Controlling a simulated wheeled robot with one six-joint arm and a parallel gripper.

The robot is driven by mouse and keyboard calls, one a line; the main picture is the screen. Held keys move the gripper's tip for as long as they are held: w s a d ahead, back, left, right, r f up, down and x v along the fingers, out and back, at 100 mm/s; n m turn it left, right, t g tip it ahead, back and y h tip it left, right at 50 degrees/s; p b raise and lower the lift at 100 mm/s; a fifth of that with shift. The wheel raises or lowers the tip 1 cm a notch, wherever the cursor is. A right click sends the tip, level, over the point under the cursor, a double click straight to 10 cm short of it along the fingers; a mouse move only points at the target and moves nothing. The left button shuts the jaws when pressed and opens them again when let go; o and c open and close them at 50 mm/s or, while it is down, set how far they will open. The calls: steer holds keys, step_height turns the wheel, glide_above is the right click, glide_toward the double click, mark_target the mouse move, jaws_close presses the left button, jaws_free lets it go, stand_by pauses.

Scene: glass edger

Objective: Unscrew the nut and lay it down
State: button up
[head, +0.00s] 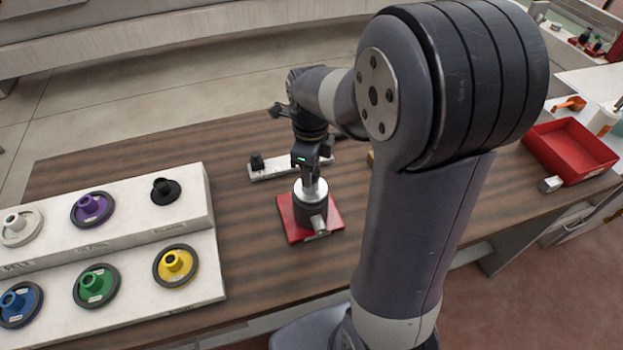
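A black cylindrical fixture (312,213) stands upright on a red square plate (290,229) near the middle of the table. A silver round part (311,188) shows on top of it, and a short silver piece (319,224) sticks out at its front. I cannot tell whether the silver top is the nut or part of a shaft. My gripper (312,172) points down right over the silver top, close to or touching it. Its fingertips are too small and too hidden to show whether they are shut on anything.
Left is a white two-step rack (110,234) with several coloured wheels. Behind the fixture lies a pale bar with a black knob (257,161). A red tray (572,143) and small metal block (550,184) are at right. My arm hides the table's middle right.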

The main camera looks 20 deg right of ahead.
steer(key=c, duration=0.5)
steer(key=n, duration=0.6)
steer(key=shift+n, duration=0.3)
steer(key=n, duration=0.7)
steer(key=shift+n, duration=0.3)
steer(key=n, duration=0.6)
steer(key=shift+n, duration=0.3)
steer(key=n, duration=0.6)
steer(key=shift+n, duration=0.4)
steer(key=o, duration=0.9)
steer(key=shift+c, duration=0.2)
